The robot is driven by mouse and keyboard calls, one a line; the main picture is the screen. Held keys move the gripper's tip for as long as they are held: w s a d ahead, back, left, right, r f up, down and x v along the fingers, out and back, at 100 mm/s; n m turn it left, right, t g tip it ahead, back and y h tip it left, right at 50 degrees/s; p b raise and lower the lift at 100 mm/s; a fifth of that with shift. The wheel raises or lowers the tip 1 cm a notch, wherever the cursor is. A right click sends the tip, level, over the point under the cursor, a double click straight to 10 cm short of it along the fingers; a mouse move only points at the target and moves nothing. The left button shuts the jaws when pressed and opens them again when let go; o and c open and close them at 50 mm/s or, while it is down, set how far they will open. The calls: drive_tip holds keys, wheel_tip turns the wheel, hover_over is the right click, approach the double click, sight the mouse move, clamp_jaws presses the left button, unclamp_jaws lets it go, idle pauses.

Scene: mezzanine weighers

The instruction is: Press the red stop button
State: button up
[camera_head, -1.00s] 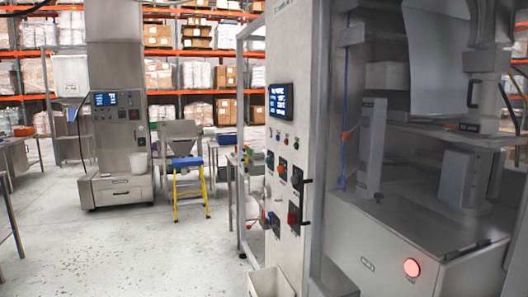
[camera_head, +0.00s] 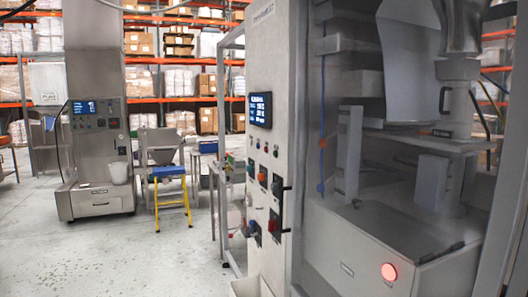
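My gripper is not in view.
A blue-topped yellow step stool (camera_head: 170,172) and a steel machine with a screen (camera_head: 98,150) stand at the left. A pale bin (camera_head: 250,287) stands below the panel. The concrete floor (camera_head: 130,255) at the lower left is clear.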

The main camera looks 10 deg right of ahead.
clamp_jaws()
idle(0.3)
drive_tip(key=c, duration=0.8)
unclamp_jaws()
